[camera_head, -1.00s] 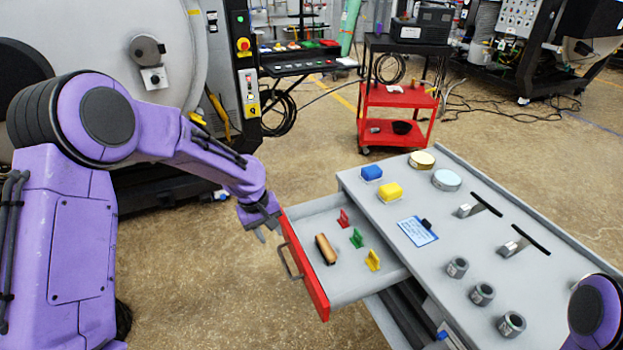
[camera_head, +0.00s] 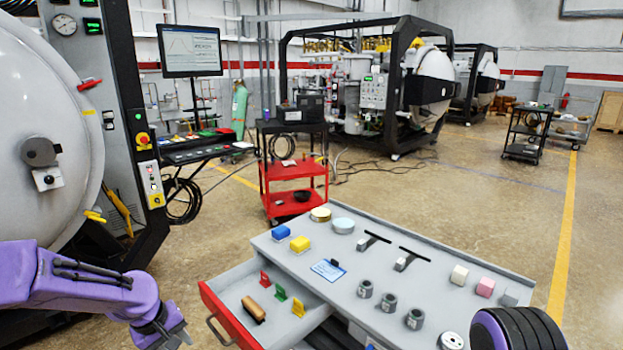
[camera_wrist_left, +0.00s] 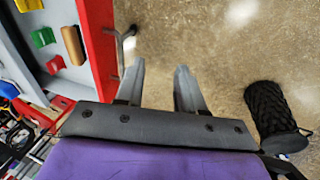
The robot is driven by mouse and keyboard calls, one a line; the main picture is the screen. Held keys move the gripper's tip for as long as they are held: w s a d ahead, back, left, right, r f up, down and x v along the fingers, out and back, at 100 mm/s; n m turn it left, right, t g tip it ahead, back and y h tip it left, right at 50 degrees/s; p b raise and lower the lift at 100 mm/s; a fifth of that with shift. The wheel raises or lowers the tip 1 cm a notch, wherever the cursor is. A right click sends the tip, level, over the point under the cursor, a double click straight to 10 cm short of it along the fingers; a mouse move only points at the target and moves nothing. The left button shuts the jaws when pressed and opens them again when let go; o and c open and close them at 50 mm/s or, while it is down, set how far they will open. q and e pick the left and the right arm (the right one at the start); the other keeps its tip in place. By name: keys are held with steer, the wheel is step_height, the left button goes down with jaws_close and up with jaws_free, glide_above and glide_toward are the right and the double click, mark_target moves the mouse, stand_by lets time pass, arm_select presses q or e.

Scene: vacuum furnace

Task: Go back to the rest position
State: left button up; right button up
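My left gripper (camera_head: 172,338) is at the lower left of the head view, just left of the open drawer and outside it. In the left wrist view its two fingers (camera_wrist_left: 160,85) are apart with only floor between them, so it is open and empty. The red drawer front (camera_head: 228,318) and its handle (camera_wrist_left: 122,42) are close beside the fingers, not between them. My right arm shows only as a dark and purple link (camera_head: 515,330) at the lower right; its gripper is out of view.
The grey drawer cabinet (camera_head: 420,268) bears blocks, discs, cylinders and a clipboard. Its open drawer holds a brown-handled item (camera_head: 253,309) and red, green and yellow pieces. A red cart (camera_head: 294,172) stands behind. The furnace (camera_head: 40,150) is at left.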

arm_select(q)
steer(key=s+f+t+y+b, duration=0.1)
steer(key=s+f+t+y, duration=0.3)
steer(key=s+f, duration=0.85)
steer(key=s+f+g, duration=0.1)
steer(key=s+f, duration=0.2)
steer(key=s, duration=0.3)
steer(key=s+f+m+g, duration=0.1)
steer(key=s+f, duration=0.2)
steer(key=s, duration=0.4)
steer(key=s+f+g+y, duration=0.1)
steer(key=s+f, duration=0.3)
steer(key=s, duration=0.3)
steer(key=shift+m+b, duration=0.4)
steer(key=shift+b, duration=0.05)
steer(key=shift+d+f, duration=0.1)
